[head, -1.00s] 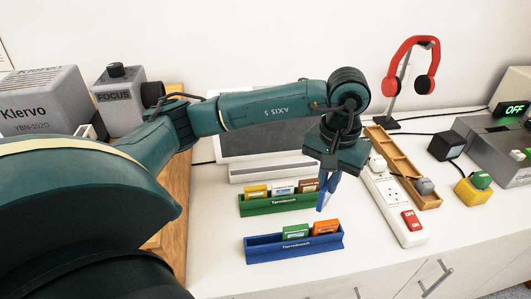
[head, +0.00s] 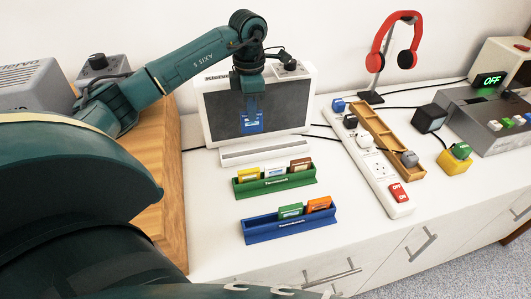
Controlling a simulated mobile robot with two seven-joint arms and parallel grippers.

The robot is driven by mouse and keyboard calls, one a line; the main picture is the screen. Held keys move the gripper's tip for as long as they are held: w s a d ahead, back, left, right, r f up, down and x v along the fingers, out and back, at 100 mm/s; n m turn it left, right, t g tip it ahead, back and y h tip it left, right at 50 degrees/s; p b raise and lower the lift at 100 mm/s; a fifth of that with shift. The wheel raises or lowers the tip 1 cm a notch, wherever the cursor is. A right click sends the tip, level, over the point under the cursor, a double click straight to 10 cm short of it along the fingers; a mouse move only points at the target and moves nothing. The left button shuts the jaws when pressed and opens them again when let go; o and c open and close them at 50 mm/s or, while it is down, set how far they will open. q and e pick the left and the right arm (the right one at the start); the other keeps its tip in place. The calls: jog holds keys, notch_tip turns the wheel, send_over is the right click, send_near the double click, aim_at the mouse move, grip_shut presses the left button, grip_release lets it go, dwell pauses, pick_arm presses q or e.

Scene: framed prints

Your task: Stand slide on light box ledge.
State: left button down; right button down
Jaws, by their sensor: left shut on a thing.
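A blue slide with a pale label (head: 252,124) is upright between the fingers of my left gripper (head: 251,110). The gripper points down and is shut on it, in front of the dark screen of the light box (head: 212,124). The light box ledge (head: 265,152) is a white strip along the foot of the screen. The slide appears above the ledge, with a gap below it. The gripper and forearm hide part of the screen and the box's top edge. My right gripper is not in view.
A green rack (head: 277,184) with yellow, white-labelled and brown slides stands in front of the light box. A blue rack (head: 290,226) with green and orange slides is nearer. A power strip (head: 371,178), wooden tray (head: 386,140) and red headphones (head: 405,59) are to the right.

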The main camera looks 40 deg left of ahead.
aim_at(251, 130)
pick_arm(q)
jog(key=shift+a+f+n, duration=0.25)
jog(key=shift+n, duration=0.05)
notch_tip(251, 130, down, 9)
jog(key=shift+f, duration=0.2)
jog(key=shift+f, duration=0.1)
jog(key=shift+f, duration=0.15)
jog(key=c, duration=1.5)
grip_release()
notch_tip(251, 130, up, 12)
jog(key=shift+r, duration=0.25)
